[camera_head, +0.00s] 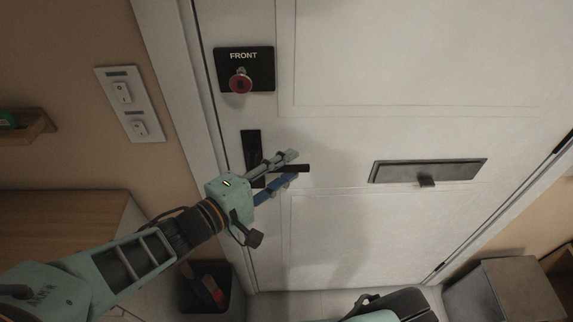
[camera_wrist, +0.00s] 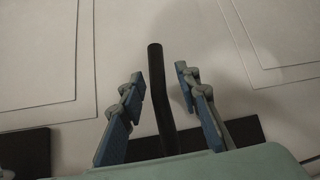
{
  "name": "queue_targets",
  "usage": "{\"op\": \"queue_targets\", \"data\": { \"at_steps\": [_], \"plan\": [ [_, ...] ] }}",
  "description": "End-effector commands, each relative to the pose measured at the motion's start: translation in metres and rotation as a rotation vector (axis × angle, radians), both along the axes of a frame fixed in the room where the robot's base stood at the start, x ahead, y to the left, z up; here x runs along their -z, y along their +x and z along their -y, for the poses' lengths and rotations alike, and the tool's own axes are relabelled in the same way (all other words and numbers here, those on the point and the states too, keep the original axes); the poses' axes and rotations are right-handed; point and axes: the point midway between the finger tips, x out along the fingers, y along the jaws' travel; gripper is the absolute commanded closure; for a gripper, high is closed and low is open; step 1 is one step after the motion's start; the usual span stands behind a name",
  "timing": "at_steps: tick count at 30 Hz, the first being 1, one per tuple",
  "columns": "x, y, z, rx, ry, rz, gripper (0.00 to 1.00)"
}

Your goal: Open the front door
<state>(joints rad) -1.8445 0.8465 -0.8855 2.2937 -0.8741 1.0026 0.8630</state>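The front door (camera_head: 400,60) is white and fills most of the head view; it looks closed. Its black lever handle (camera_head: 297,168) sticks out to the right from a dark plate (camera_head: 251,148) near the door's left edge. My gripper (camera_head: 292,166) is at the handle. In the wrist view the handle (camera_wrist: 160,95) runs between the two fingers of my gripper (camera_wrist: 160,88), with a visible gap on both sides. The fingers are open and do not appear to touch it. The handle's base is partly hidden by my gripper.
A black plate marked FRONT (camera_head: 244,60) with a red knob (camera_head: 240,82) sits above the handle. A metal mail slot (camera_head: 428,171) is to the right. A switch panel (camera_head: 130,103) and wooden cabinet (camera_head: 60,230) are at left. A grey box (camera_head: 515,290) stands at lower right.

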Motion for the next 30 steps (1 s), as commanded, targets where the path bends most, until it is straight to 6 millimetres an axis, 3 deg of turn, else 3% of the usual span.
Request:
{"op": "queue_targets", "data": {
  "at_steps": [3,12,30],
  "plan": [
    [-0.0001,0.0000,0.0001,0.000,0.000,0.000,0.70],
    [-0.0001,0.0000,0.0001,0.001,0.000,0.000,1.00],
    [0.0010,-0.0001,-0.0060,0.001,0.021,0.000,1.00]
  ]
}}
